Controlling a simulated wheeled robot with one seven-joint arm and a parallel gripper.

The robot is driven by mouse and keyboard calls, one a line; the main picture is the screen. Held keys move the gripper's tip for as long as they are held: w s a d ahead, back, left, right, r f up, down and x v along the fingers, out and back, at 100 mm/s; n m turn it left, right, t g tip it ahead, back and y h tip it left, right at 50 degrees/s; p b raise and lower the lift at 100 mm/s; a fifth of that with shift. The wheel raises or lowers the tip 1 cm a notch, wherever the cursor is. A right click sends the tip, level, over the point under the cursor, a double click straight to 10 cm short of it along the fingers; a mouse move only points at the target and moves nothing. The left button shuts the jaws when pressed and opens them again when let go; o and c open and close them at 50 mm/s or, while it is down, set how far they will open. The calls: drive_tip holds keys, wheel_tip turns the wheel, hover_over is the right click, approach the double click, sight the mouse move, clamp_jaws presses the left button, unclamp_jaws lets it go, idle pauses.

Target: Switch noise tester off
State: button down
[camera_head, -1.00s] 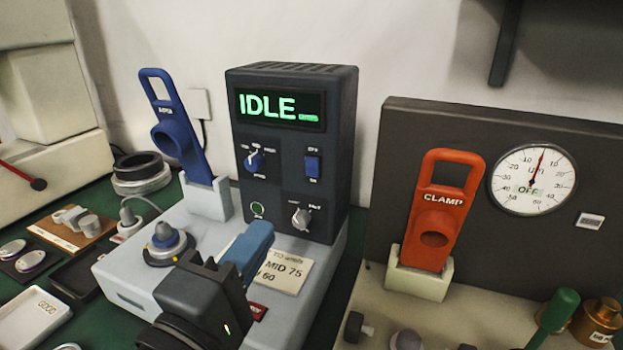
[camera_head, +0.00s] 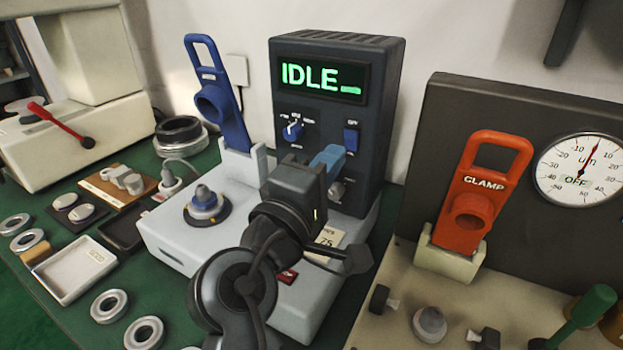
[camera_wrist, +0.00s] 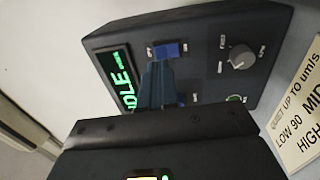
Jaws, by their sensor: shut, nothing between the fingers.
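The noise tester (camera_head: 390,110) is a dark upright box on a light grey base. Its green display (camera_head: 318,78) reads IDLE. A blue rocker switch (camera_head: 351,139) is on the right of its front panel; it also shows in the wrist view (camera_wrist: 168,50). My gripper (camera_head: 333,153) has blue fingers, shut and empty, in front of the panel just below and left of the switch. In the wrist view the fingertips (camera_wrist: 158,70) appear close to the switch; whether they touch it I cannot tell. The gripper hides the green button in the head view.
A selector knob (camera_head: 293,131) is left of the switch, and another knob (camera_head: 336,191) is below, partly behind my gripper. A blue handled part (camera_head: 217,100) stands left of the tester. A red CLAMP part (camera_head: 480,195) stands right. Rings and trays cover the left bench.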

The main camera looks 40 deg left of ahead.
sight(351, 135)
drive_tip(key=shift+x, duration=2.05)
drive_tip(key=shift+p, duration=0.3)
